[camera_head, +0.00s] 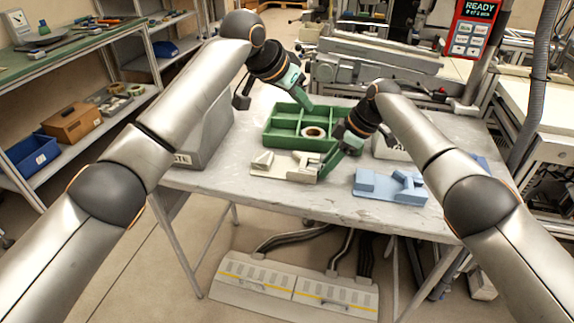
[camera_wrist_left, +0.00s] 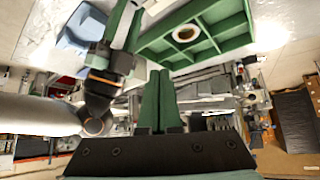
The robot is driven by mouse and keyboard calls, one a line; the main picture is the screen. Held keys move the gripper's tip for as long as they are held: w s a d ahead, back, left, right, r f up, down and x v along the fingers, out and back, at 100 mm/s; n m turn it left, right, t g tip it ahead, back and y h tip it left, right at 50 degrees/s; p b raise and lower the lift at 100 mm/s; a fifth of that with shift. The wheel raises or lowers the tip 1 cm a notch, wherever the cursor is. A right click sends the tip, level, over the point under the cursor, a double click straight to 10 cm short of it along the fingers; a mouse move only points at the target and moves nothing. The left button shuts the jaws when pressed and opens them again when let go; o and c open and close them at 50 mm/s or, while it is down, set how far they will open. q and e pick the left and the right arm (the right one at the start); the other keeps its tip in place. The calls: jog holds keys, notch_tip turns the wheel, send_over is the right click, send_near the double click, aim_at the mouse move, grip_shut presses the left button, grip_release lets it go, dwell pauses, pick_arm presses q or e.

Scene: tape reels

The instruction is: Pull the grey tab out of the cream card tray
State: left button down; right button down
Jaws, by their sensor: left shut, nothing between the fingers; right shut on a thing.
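The cream card tray (camera_head: 290,173) lies on the table in front of the green divided tray. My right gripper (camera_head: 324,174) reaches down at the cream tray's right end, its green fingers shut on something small. The held thing is hidden by the fingers, and I cannot make out the grey tab or tell whether it is still in the tray.
The green divided tray (camera_head: 268,134) holds a reel of tape (camera_head: 314,132). A light blue holder (camera_head: 375,186) stands right of the cream tray. A grey bin (camera_head: 205,140) is at the table's left. The front table edge is mostly bare.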

pick_arm(q)
send_near(306, 160)
jog(key=w+d+f, duration=0.3)
jog(key=shift+w+f, duration=0.1)
dwell(0.4)
jog(key=shift+f, duration=0.9)
dwell(1.8)
jog(key=shift+f, duration=0.2)
